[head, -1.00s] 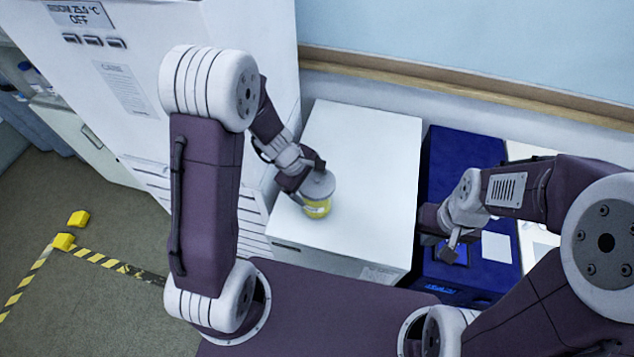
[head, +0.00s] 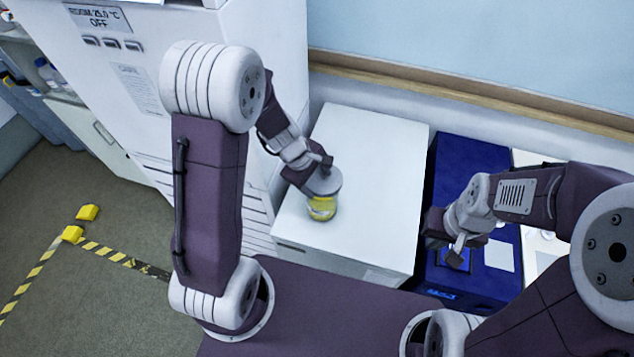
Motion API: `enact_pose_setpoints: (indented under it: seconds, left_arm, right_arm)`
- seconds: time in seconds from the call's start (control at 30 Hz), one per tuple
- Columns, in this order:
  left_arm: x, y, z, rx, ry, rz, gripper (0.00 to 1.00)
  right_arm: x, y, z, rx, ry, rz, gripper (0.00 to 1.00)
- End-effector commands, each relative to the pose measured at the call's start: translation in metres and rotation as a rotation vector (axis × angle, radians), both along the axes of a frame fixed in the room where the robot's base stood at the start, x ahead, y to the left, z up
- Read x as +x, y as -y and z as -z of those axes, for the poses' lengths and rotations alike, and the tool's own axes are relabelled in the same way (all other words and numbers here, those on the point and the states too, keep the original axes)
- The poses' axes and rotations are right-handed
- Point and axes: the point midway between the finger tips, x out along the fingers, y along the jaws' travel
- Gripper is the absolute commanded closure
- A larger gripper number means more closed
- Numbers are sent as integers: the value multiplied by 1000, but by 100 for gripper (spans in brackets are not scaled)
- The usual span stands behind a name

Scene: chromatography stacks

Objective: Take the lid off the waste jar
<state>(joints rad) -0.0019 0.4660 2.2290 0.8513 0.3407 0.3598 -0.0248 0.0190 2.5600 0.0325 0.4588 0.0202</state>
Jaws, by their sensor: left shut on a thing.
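The waste jar (head: 321,209) is a small clear jar with yellow in it, upright on the white cabinet top. Its round grey lid (head: 325,183) is over the jar's mouth. My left gripper (head: 318,178) reaches in from the upper left and is shut on the lid; its fingers are partly hidden. A pale band shows between the lid and the yellow part; I cannot tell whether the lid is clear of the rim. My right gripper (head: 457,252) hangs over the blue device, away from the jar, with its jaw opening unclear.
The white cabinet top (head: 380,150) is otherwise clear around the jar. A blue device (head: 470,165) stands to its right. A tall white unit with a display (head: 98,17) stands at the left, close to my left arm. A wall with a wooden rail is behind.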

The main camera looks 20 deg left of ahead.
Motion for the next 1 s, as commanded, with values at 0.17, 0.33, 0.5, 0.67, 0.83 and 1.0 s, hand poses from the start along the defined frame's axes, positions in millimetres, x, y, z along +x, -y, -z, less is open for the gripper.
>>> enact_pose_setpoints:
  seconds: [0.17, 0.33, 0.5, 0.67, 0.83, 1.0]
  left_arm:
    - [-25, 25, -29, 0, 3, 7, 76]
    - [-56, 52, -55, 0, 4, 9, 76]
    - [-77, 72, -72, 0, 1, 6, 76]
    - [-85, 79, -76, 0, 1, 1, 76]
    - [-85, 79, -75, 0, 1, -1, 76]
    - [-85, 79, -75, 0, 1, 0, 76]
  right_arm:
    - [0, 0, -7, 0, 0, 0, 100]
    - [0, 0, -19, 0, 0, 0, 100]
    - [0, 0, -32, 0, 0, 0, 100]
    - [0, 0, -34, 0, 0, 0, 100]
    - [0, 0, -34, 0, 0, 0, 100]
    - [0, 0, -33, 0, 0, 0, 100]
